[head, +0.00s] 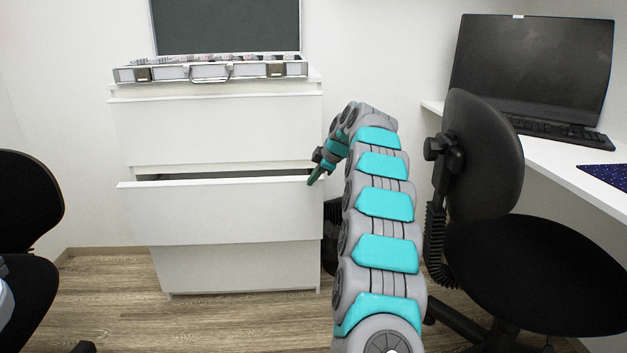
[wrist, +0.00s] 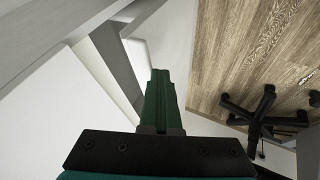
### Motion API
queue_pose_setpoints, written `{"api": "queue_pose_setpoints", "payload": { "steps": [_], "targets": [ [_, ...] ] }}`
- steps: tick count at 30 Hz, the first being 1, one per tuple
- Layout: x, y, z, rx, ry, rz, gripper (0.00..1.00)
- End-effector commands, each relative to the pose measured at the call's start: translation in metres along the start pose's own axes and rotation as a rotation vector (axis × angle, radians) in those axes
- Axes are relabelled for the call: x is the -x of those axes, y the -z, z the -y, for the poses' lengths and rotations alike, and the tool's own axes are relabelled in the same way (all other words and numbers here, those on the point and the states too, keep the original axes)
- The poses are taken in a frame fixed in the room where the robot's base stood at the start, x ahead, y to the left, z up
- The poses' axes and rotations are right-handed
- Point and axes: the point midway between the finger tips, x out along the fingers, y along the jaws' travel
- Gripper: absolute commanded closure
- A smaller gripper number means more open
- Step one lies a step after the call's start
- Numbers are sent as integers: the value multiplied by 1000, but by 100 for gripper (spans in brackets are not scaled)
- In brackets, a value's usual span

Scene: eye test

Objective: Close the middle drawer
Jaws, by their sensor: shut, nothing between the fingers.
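The middle drawer (head: 220,212) of a white chest (head: 215,130) is pulled partly out, with a dark gap above its front panel. The top and bottom drawers look closed. My gripper (head: 313,181) is at the right end of the middle drawer's top edge in the head view; I cannot tell whether it touches. In the wrist view my green fingers (wrist: 160,92) are shut together and hold nothing. White and grey panels lie to their left and above, and which part of the chest each is cannot be told.
A silver case (head: 210,72) lies on the chest. A black office chair (head: 490,190) and a white desk (head: 560,155) with a monitor (head: 530,70) stand right. Another black chair (head: 25,210) is at left. Wooden floor (head: 110,290) is clear before the chest.

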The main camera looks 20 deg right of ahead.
Motion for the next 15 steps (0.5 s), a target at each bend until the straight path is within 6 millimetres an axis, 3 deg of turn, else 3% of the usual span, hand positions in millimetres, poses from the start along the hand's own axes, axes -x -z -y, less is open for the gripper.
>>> {"api": "queue_pose_setpoints", "payload": {
  "steps": [15],
  "targets": [
    [-12,1,-29,-1,2,1,100]
  ]
}}
